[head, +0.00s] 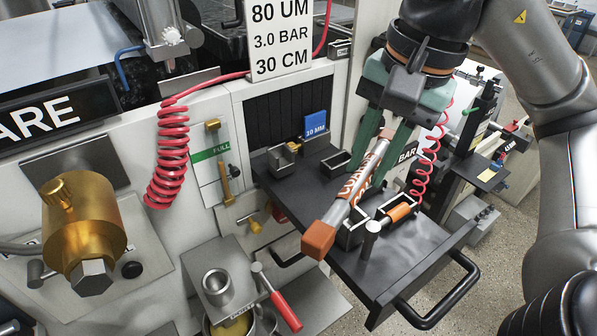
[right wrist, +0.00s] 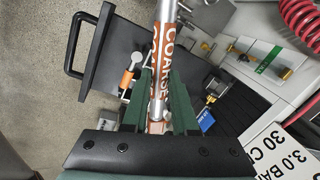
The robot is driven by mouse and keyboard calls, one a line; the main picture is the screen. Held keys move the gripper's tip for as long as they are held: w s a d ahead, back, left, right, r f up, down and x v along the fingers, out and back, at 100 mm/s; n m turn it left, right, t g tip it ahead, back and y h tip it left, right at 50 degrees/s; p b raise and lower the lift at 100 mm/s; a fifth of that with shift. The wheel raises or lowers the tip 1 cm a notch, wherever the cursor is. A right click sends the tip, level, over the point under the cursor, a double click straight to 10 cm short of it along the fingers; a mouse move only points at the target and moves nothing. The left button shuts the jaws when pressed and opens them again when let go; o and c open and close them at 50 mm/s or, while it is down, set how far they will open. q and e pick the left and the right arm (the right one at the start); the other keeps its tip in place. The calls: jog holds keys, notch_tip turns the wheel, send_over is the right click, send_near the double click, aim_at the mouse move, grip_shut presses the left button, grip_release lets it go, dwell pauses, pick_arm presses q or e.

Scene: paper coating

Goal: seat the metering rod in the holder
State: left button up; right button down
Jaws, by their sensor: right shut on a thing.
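The metering rod is a silver bar (head: 340,212) with an orange "COARSE" label and an orange end block (head: 318,240). In the right wrist view the rod (right wrist: 166,14) runs between the green fingers (right wrist: 158,100). The holder seems to be the black cradle blocks (head: 350,235) on the tray. The rod passes over or beside them; I cannot tell whether it touches. My left gripper is not in view.
An orange-handled clamp (head: 398,212) and a metal post (head: 370,238) stand beside the rod. An open black block (head: 336,163) and a blue "10 MM" tag (head: 316,125) are at the tray's back. A black handle (head: 440,300) edges the front. A red coiled hose (head: 172,150) hangs left.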

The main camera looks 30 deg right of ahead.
jog(key=shift+w+d+f+p, duration=0.1)
jog(key=shift+w+d+f, duration=0.3)
jog(key=shift+w+f, duration=1.8)
jog(key=shift+w+d+f+p, duration=0.15)
jog(key=shift+w+d+f, duration=0.25)
jog(key=shift+w+f, duration=1.8)
jog(key=shift+w+d+f+p, duration=0.1)
jog(key=shift+w+d+f, duration=0.3)
jog(key=shift+w+f, duration=1.8)
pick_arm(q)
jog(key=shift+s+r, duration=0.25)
pick_arm(e)
jog(key=shift+w+r, duration=0.1)
jog(key=shift+r, duration=0.1)
jog(key=shift+f+b, duration=0.3)
jog(key=c, duration=0.7)
grip_release()
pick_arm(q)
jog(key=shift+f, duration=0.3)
pick_arm(e)
jog(key=shift+r, duration=0.1)
